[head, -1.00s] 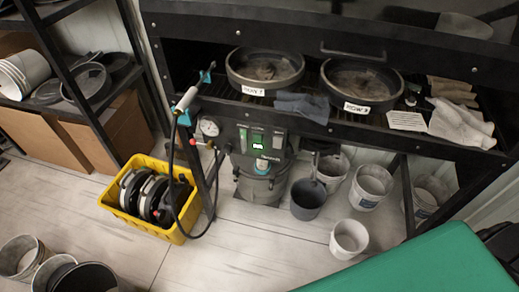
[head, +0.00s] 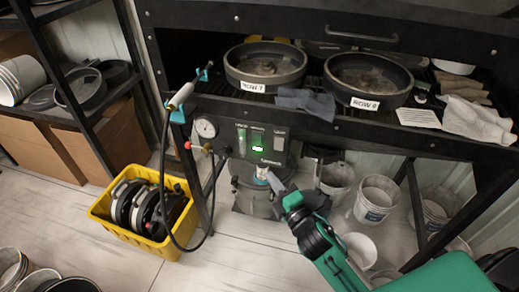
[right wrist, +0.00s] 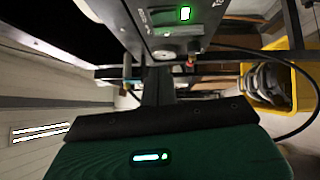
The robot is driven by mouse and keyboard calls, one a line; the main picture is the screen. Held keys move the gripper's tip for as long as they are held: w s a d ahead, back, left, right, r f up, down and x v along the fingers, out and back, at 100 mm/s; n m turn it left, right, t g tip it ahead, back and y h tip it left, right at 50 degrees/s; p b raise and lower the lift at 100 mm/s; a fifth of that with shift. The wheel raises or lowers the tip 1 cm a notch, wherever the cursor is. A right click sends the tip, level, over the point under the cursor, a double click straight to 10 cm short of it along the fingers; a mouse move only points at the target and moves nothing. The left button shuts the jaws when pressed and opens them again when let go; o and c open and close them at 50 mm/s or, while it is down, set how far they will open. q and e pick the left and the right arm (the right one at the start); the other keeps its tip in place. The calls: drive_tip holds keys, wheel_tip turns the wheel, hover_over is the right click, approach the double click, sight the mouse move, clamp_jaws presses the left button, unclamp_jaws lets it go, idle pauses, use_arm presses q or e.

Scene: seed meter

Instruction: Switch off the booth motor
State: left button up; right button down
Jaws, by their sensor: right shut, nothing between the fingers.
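The booth's dark control panel (head: 232,150) is fixed under the front edge of the black booth in the head view. It carries a green lit rocker (head: 257,146) with paler switches or plates on each side. In the right wrist view the panel (right wrist: 150,22) is close at the top, with the lit green rocker (right wrist: 185,13) near the upper edge. My right gripper (head: 272,181) is shut and empty, below and slightly right of the panel, in front of the grey canister. Its fingers (right wrist: 158,86) point toward the panel's underside in the wrist view. My left gripper is out of view.
A pressure gauge (head: 206,128) and a hose with a spray handle (head: 181,96) hang left of the panel. A yellow crate (head: 130,229) stands on the floor. Two round pans (head: 265,68) sit on the booth grate. Buckets (head: 376,198) stand at right beneath the booth.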

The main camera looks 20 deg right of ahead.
sight(254, 138)
drive_tip(key=shift+w, duration=0.15)
